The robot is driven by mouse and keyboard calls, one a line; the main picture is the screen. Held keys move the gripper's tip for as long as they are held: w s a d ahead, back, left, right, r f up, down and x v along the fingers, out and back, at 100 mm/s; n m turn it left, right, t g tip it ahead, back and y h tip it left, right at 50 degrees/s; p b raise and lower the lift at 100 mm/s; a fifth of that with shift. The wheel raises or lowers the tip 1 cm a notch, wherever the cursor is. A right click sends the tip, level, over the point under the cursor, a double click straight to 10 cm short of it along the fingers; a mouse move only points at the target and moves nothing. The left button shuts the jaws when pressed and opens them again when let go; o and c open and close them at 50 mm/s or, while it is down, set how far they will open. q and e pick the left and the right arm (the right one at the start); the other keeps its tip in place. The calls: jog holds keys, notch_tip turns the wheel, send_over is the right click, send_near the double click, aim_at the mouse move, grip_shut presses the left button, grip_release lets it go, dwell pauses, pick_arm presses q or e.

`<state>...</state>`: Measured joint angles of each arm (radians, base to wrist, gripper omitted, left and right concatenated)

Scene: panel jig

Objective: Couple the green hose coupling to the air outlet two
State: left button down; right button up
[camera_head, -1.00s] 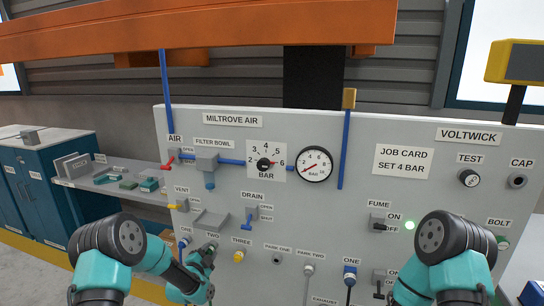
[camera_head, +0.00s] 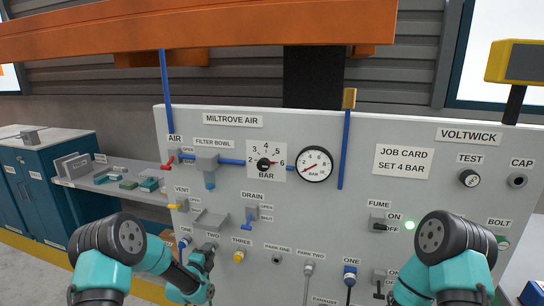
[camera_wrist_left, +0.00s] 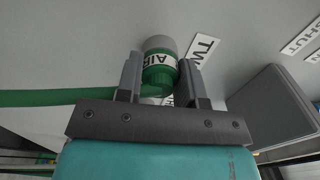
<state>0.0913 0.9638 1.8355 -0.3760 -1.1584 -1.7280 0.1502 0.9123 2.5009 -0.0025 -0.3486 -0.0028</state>
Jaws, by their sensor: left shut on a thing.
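The green hose coupling (camera_wrist_left: 158,77), with a white AIR label, sits between the fingers of my left gripper (camera_wrist_left: 161,66) in the left wrist view. The gripper is shut on it. A green hose (camera_wrist_left: 60,98) runs from it to the left. A grey round end (camera_wrist_left: 160,42) shows at the coupling's far side, close to the panel by the TWO label; I cannot tell whether it is seated on air outlet two. In the head view my left gripper (camera_head: 207,255) is at the panel just below the TWO label and hides most of that outlet. My right gripper is out of view.
Outlet one (camera_head: 185,243) is just left of my gripper and yellow outlet three (camera_head: 239,257) just right. A grey bracket (camera_head: 210,222) juts out above. The drain valve (camera_head: 250,217), park one (camera_head: 276,259) and park two (camera_head: 308,268) lie to the right.

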pick_arm(q)
jog(key=shift+r, duration=0.1)
jog(key=c, duration=0.7)
grip_release()
jog(key=shift+o, duration=0.2)
jog(key=v, duration=0.9)
dwell(0.4)
